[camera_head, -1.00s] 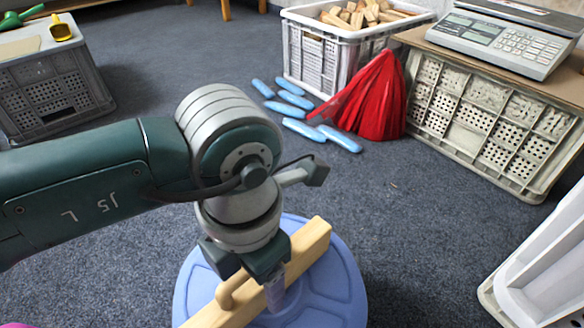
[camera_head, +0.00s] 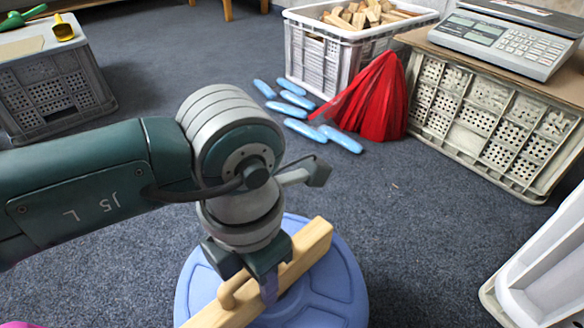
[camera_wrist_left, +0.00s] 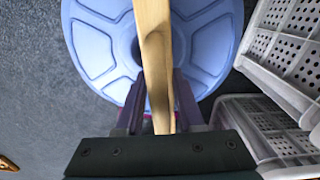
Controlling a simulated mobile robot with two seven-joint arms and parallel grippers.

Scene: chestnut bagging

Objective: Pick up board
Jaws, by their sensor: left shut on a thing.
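The wooden board (camera_head: 306,250) is a light, thick bar with a peg-like handle on its side. It lies across the round blue stool top (camera_head: 342,283) in the head view. My left gripper (camera_head: 268,290) points down at the board's middle and is shut on it. In the left wrist view, the board (camera_wrist_left: 154,50) runs upright in the picture between the two fingers of my left gripper (camera_wrist_left: 160,110), with the blue stool top (camera_wrist_left: 95,40) behind it. I cannot tell if the board touches the stool. My right gripper is not in view.
A scale (camera_head: 500,40) sits on a crate (camera_head: 480,125) at right. A white crate (camera_head: 545,270) stands at lower right.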

